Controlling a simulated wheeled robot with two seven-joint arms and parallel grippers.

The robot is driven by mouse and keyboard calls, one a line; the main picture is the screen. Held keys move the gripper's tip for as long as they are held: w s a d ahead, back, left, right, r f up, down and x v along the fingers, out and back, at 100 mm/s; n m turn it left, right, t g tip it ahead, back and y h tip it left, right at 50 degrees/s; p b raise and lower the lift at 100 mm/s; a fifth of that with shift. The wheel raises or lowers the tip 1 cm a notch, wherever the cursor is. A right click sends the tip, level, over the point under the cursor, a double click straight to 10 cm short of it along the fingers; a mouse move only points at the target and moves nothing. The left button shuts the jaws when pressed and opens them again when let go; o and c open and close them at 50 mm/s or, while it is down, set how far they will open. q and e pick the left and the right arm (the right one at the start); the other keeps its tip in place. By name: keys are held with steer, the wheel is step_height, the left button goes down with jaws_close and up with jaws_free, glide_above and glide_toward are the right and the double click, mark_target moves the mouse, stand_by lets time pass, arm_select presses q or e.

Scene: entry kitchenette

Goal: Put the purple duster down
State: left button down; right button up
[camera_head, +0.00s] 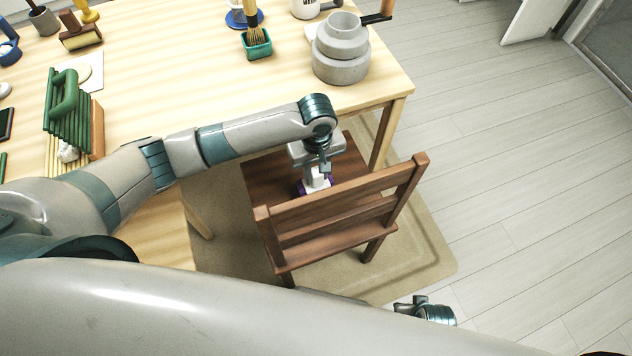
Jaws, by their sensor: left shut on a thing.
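The purple duster (303,188) shows as a small purple and white thing at the chair seat, mostly hidden under my left gripper. My left gripper (317,172) points down over the seat of the brown wooden chair (262,178) and is shut on the duster. I cannot tell whether the duster touches the seat. Part of my right arm's end (428,312) shows low at the right, beyond my body; its fingers are too unclear to judge.
The light wooden table (180,85) holds grey pots (340,68), a green holder with a brush (257,44), a green rack (68,110) and several other items. The chair's backrest (345,196) rises close to my left gripper. The floor at the right (510,170) is clear.

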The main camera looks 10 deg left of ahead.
mark_target(317, 182)
arm_select(q)
steer(key=shift+f, duration=0.65)
arm_select(e)
steer(key=shift+w+r, duration=0.15)
steer(key=shift+r, duration=0.15)
arm_select(q)
steer(key=shift+f, duration=0.5)
step_height(317, 182, down, 2)
steer(key=shift+f, duration=0.35)
arm_select(e)
steer(key=shift+s+r, duration=0.3)
steer(key=shift+r, duration=0.3)
arm_select(q)
steer(key=shift+f, duration=0.1)
arm_select(e)
steer(key=shift+w, duration=0.1)
